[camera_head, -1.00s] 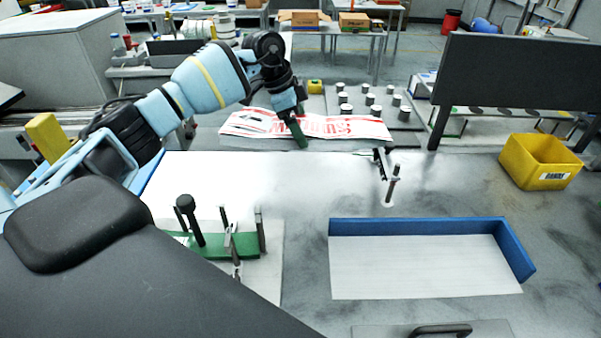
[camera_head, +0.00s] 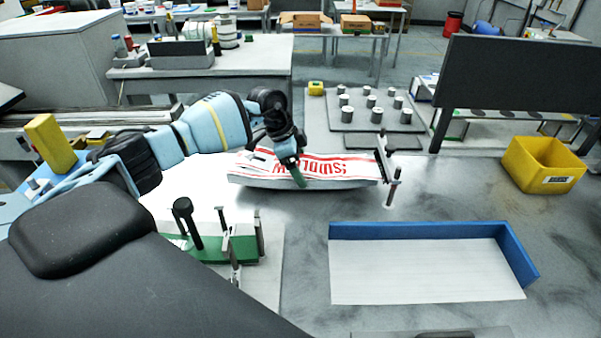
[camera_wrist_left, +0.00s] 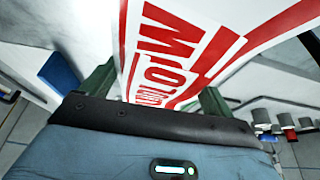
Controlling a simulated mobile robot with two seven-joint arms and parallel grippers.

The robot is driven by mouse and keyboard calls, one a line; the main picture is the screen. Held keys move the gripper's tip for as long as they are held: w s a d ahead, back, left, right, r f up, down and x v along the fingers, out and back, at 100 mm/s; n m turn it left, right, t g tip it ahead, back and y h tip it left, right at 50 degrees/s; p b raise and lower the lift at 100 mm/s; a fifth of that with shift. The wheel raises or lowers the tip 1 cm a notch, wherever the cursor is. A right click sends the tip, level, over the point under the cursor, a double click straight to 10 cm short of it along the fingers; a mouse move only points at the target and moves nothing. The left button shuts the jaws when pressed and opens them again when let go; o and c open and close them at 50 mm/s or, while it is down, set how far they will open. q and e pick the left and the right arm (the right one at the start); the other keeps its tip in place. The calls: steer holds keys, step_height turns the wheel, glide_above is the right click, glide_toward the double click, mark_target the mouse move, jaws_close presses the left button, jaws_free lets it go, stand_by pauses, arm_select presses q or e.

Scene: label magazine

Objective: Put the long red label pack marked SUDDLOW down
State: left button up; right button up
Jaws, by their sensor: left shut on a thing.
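The long white and red label pack marked SUDDLOW (camera_head: 335,167) lies crosswise over the back of the metal table in the head view. My left gripper (camera_head: 298,177) is shut on it left of its middle, one green finger showing on the near side. The pack seems to hang a little above the table, with a shadow below it. Its right end is close to a small upright clamp stand (camera_head: 392,185); I cannot tell if they touch. In the left wrist view the pack (camera_wrist_left: 165,45) runs between the gripper's fingers (camera_wrist_left: 155,92). My right gripper is out of view.
A white area with a blue L-shaped fence (camera_head: 420,230) is empty at the front right. A green fixture with posts (camera_head: 240,248) stands front left. A yellow bin (camera_head: 540,165) stands at right. Grey weights (camera_head: 372,103) stand on a plate behind the pack. The mid-table is clear.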

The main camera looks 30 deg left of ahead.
arm_select(q)
step_height(320, 180, down, 3)
steer(key=shift+r, duration=0.2)
steer(key=o, duration=1.2)
steer(key=v, duration=1.2)
steer(key=shift+d+p, duration=0.1)
steer(key=shift+p, duration=0.2)
